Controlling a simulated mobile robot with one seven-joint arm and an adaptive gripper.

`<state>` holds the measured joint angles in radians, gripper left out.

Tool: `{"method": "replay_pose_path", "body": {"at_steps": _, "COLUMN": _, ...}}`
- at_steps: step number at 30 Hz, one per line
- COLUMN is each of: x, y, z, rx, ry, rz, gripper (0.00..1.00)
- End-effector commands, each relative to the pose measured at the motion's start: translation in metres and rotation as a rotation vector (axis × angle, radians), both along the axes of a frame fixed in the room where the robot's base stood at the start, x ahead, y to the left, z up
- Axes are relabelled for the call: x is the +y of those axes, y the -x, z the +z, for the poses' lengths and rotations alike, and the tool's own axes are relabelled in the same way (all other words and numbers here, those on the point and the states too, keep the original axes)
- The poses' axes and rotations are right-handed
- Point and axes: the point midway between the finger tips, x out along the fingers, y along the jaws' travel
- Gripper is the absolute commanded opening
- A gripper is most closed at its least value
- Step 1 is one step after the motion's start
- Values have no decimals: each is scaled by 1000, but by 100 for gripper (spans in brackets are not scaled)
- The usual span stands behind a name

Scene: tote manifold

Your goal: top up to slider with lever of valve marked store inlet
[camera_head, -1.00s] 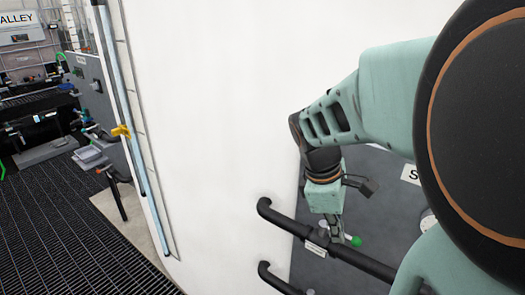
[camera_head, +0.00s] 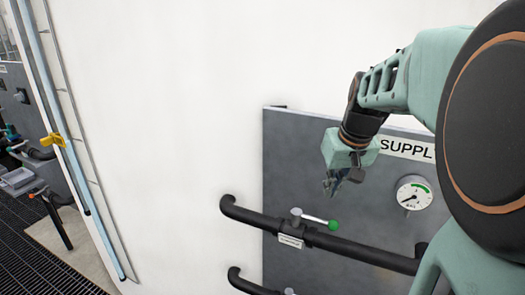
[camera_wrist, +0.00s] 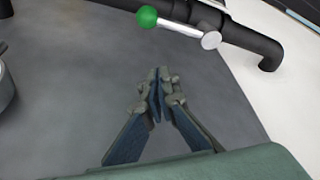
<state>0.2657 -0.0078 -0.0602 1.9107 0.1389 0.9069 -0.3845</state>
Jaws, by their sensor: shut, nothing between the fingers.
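The valve with a silver lever (camera_head: 318,219) and green ball end sits on the upper black pipe. The lever points right, nearly along the pipe. The valve's small label (camera_head: 290,241) is too small to read. In the wrist view the lever (camera_wrist: 178,27) is near the top edge. My gripper (camera_head: 329,187) is above the lever in the head view, apart from it. In the wrist view my gripper's fingers (camera_wrist: 160,82) come together with nothing between them. A yellow slider (camera_head: 53,140) is on the tall blue sight tube (camera_head: 72,163) at the left.
A grey panel (camera_head: 285,160) carries a SUPPLY sign (camera_head: 407,149) and a round gauge (camera_head: 412,195). A lower black pipe (camera_head: 245,283) runs beneath the valve's pipe. A broad white wall (camera_head: 170,130) separates the panel from the tube. Grating floor (camera_head: 30,270) lies at lower left.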

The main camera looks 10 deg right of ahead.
Motion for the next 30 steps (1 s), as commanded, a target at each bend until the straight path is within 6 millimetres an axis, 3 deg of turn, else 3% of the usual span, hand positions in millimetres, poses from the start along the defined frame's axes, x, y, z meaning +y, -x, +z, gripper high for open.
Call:
{"method": "replay_pose_path", "body": {"at_steps": 6, "x": 0, "y": -15, "z": -46, "rx": 6, "ry": -1, "rz": 0, "gripper": 0}}
{"method": "replay_pose_path", "body": {"at_steps": 15, "x": 0, "y": 19, "z": -49, "rx": 0, "ry": 1, "rz": 0, "gripper": 0}}
{"method": "replay_pose_path", "body": {"at_steps": 30, "x": 0, "y": 24, "z": -50, "rx": 0, "ry": 2, "rz": 2, "gripper": 0}}
